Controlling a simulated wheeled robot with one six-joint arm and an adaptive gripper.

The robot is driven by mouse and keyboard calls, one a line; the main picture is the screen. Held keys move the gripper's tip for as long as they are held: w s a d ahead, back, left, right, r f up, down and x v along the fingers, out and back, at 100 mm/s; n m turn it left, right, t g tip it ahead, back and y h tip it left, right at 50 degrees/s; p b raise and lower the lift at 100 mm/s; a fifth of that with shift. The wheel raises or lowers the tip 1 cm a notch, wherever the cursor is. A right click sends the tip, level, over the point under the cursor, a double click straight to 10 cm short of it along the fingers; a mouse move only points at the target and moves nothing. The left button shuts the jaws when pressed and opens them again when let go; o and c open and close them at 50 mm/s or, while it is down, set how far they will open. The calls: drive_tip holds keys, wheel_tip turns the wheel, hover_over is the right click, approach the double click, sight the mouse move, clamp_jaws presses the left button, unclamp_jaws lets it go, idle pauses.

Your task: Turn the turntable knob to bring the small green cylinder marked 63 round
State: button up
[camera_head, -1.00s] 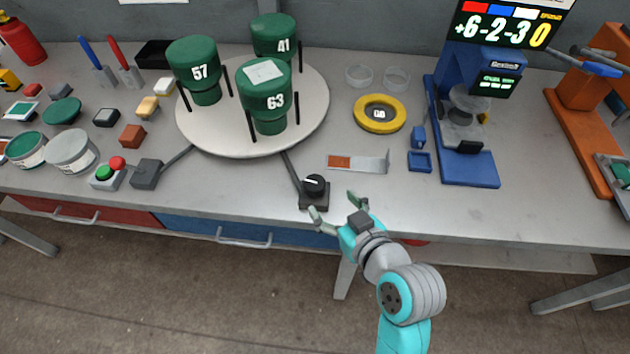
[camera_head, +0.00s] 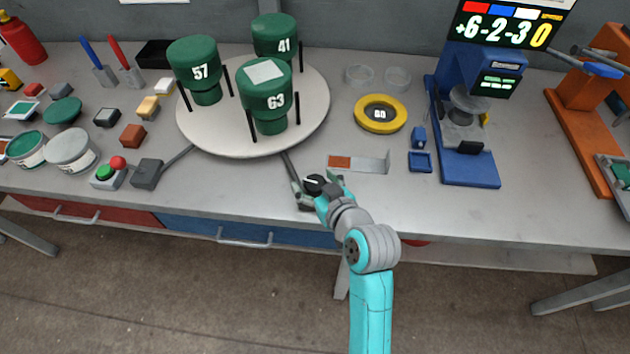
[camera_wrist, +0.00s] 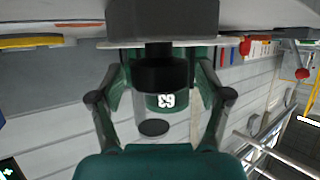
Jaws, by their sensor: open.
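The small green cylinder marked 63 (camera_head: 268,98) stands at the front of the round white turntable (camera_head: 200,137), a pale square on its top. Green cylinders 57 (camera_head: 196,66) and 41 (camera_head: 274,36) stand behind it on the same disc. The black turntable knob (camera_head: 315,184) is on a small dark box near the table's front edge. My gripper (camera_head: 314,188) is open at the knob, with a finger on either side; whether they touch it I cannot tell. In the wrist view the knob (camera_wrist: 160,75) sits between the open fingers, partly hiding cylinder 63 (camera_wrist: 165,101).
A metal plate with an orange end (camera_head: 358,163) lies right of the knob. A yellow ring (camera_head: 380,114) and a blue device (camera_head: 465,130) stand farther right. A box with green and red buttons (camera_head: 109,173) stands at left.

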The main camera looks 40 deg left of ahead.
drive_tip(key=c, duration=1.2)
drive_tip(key=shift+o, duration=0.2)
drive_tip(key=shift+s+m+t+h, duration=0.1)
drive_tip(key=shift+m+t+h, duration=0.4)
drive_tip(key=shift+m+t, duration=0.2)
drive_tip(key=shift+f+m+t+h, duration=0.1)
drive_tip(key=shift+m+t+h, duration=0.8)
drive_tip(key=shift+m+t, duration=0.25)
drive_tip(key=o, duration=1.2)
drive_tip(key=shift+c, duration=0.2)
